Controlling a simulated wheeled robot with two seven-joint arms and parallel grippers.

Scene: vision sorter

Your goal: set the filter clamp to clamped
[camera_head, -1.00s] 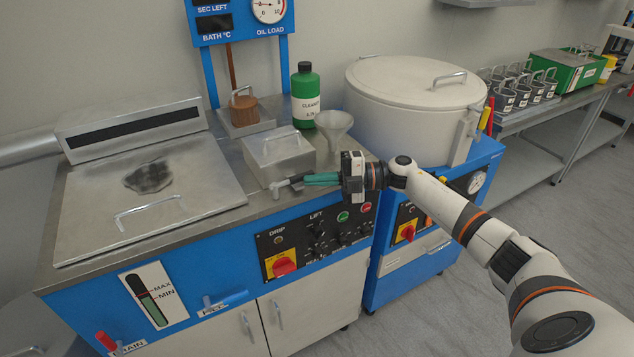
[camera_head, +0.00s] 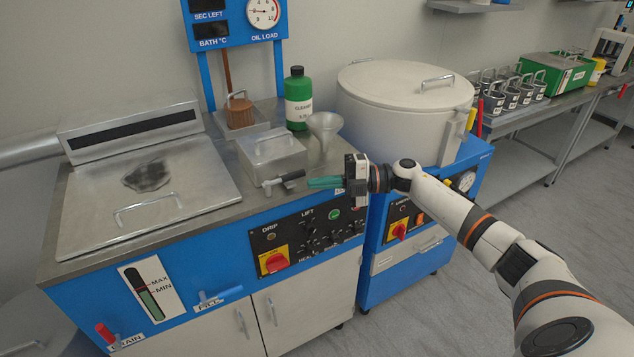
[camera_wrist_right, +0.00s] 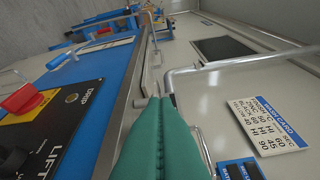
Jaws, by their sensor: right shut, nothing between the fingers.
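The filter clamp (camera_head: 285,179) is a small lever with a grey metal foot and a dark grip, at the front of the lidded steel filter box (camera_head: 272,158). Its grip points right and slightly up. I cannot tell from its pose which setting it is in. My right gripper (camera_head: 310,183) has green fingers, shut and empty, just right of the grip's end with a small gap. In the right wrist view the shut fingers (camera_wrist_right: 160,105) point away over the counter edge, near a bent metal rod (camera_wrist_right: 200,68). My left gripper is not in view.
A steel funnel (camera_head: 325,128) and a green cleaner bottle (camera_head: 298,105) stand behind the gripper. A control panel with a red-yellow switch (camera_head: 273,262) is below. A white lidded drum (camera_head: 400,115) stands right. The closed fryer lid (camera_head: 150,200) is left.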

